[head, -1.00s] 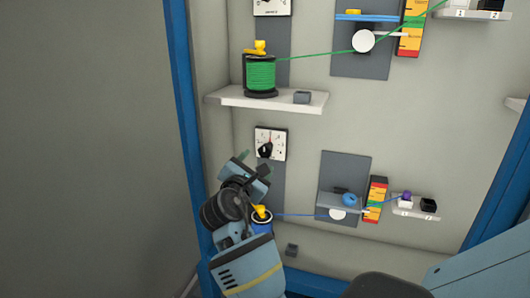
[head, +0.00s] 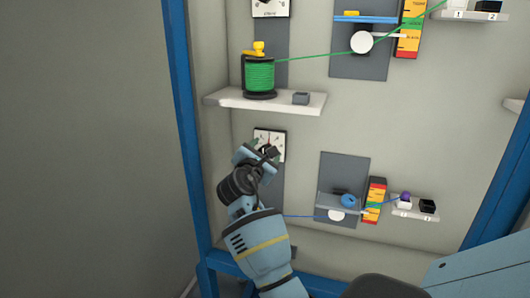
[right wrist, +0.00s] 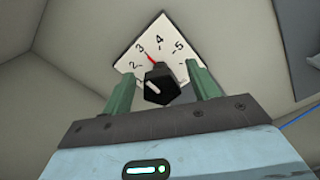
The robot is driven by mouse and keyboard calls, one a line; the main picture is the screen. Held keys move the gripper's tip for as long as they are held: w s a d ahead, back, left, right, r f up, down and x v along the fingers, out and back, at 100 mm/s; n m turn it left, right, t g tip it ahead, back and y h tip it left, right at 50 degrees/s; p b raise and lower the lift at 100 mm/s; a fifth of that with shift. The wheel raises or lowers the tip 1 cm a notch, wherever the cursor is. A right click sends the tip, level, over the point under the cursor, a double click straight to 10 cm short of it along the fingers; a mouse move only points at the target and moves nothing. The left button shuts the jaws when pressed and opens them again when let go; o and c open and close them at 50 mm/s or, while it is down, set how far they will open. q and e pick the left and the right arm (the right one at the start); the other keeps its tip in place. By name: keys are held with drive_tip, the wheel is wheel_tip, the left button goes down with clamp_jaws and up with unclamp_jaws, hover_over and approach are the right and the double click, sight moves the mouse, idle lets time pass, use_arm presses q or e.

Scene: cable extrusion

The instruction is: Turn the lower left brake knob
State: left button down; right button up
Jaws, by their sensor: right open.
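The lower left brake knob is black and sits on a white dial plate (head: 270,136) on the cabinet's back wall. My right gripper (head: 268,151) is in front of the dial and covers much of the knob in the head view. Its two green fingers (right wrist: 158,73) are open, one on each side of the knob, with gaps to it. My left gripper is not in view.
To the right are a grey panel (head: 345,165) with a white wheel (head: 336,215) and a coloured scale (head: 375,190). The blue frame post (head: 180,110) stands at the left.

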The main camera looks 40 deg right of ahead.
drive_tip(key=shift+c, duration=0.4)
drive_tip(key=c, duration=0.9)
drive_tip(key=shift+m, duration=0.3)
drive_tip(key=m, duration=0.2)
drive_tip(key=shift+m, duration=0.4)
drive_tip(key=shift+s+f+m, duration=0.1)
drive_tip(key=shift+f+m, duration=0.05)
drive_tip(key=shift+m, duration=1.95)
drive_tip(key=o, duration=1)
